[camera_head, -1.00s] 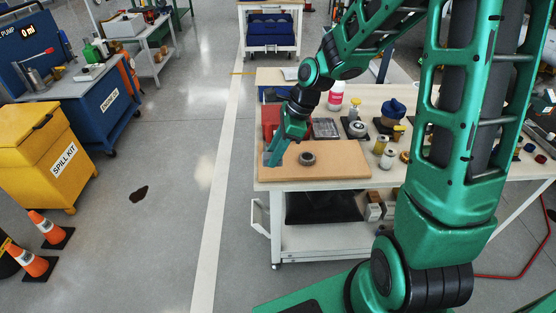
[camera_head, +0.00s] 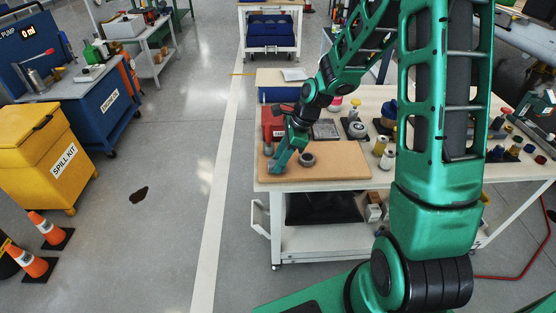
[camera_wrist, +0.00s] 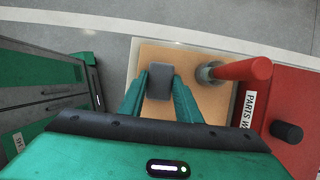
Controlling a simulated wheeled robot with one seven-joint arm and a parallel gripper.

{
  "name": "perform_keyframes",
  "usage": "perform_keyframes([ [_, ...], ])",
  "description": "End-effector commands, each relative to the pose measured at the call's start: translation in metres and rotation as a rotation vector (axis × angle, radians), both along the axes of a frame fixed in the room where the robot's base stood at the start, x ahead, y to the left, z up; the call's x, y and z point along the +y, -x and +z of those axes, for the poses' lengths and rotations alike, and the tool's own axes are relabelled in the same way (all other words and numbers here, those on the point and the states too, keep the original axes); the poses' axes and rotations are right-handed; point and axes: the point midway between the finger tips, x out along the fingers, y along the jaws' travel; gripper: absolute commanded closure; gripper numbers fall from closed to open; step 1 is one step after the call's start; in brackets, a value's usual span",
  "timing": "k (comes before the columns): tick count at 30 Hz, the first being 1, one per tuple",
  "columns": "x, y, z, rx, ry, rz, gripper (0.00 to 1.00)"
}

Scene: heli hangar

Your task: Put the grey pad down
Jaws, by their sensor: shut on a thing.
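The grey pad (camera_wrist: 160,80) is a small dark grey block between the fingertips of my gripper (camera_wrist: 161,88) in the wrist view. My gripper is shut on it. In the head view my gripper (camera_head: 275,167) is low over the left part of the tan board (camera_head: 330,163) on the white workbench. The pad is hard to make out there, and I cannot tell whether it touches the board. The board also shows under the pad in the wrist view (camera_wrist: 213,110).
Jars and tools stand farther right. The board's front right is clear.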

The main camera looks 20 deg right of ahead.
Motion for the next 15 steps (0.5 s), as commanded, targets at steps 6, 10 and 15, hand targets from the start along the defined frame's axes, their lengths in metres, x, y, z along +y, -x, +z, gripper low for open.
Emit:
perform_keyframes([
  [6,-0.0004,-0.0001,-0.0019,0.000,0.000,-0.001,0.51],
  [10,-0.0007,-0.0001,-0.0019,0.000,0.000,-0.001,0.51],
  [15,-0.0009,-0.0001,-0.0012,-0.001,0.000,-0.001,0.51],
])
